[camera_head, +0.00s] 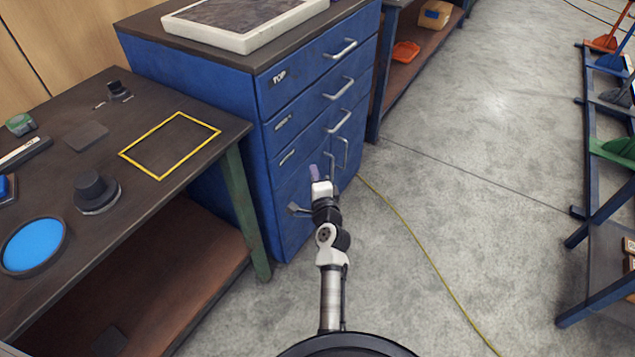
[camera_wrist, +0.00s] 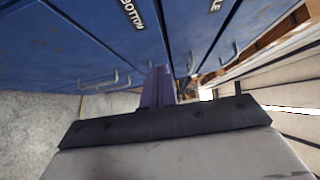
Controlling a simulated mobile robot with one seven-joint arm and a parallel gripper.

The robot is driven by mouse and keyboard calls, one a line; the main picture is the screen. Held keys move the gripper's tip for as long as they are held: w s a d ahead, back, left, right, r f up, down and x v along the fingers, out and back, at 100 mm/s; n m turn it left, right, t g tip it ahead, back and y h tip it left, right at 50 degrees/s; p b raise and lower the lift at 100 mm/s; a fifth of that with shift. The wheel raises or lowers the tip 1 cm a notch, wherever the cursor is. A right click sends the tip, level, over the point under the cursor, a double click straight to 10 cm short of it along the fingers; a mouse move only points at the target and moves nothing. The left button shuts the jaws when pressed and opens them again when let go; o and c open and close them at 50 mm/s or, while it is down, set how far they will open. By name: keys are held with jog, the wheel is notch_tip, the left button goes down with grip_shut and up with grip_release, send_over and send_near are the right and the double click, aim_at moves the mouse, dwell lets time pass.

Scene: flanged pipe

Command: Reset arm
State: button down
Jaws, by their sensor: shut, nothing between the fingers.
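My gripper (camera_head: 314,171) is shut and empty at the end of my arm, in front of the blue drawer cabinet (camera_head: 205,90). Its purple fingers lie together in the wrist view (camera_wrist: 158,88). In the head view my arm reaches up from the bottom middle, with the gripper near the cabinet's lower front. The wrist view shows the cabinet front (camera_wrist: 100,35) close by, with a drawer label reading BOTTOM and metal handles. I cannot tell the exact gap between fingers and cabinet.
A dark workbench (camera_head: 70,160) on the left carries a yellow square outline (camera_head: 170,145), a blue disc (camera_head: 33,245) and a black flanged part (camera_head: 95,190). A white-framed tray (camera_head: 245,20) tops the cabinet. A rack (camera_head: 600,190) stands right. A yellow cable (camera_head: 430,255) crosses open floor.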

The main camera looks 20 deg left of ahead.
jog(key=shift+v, duration=1.15)
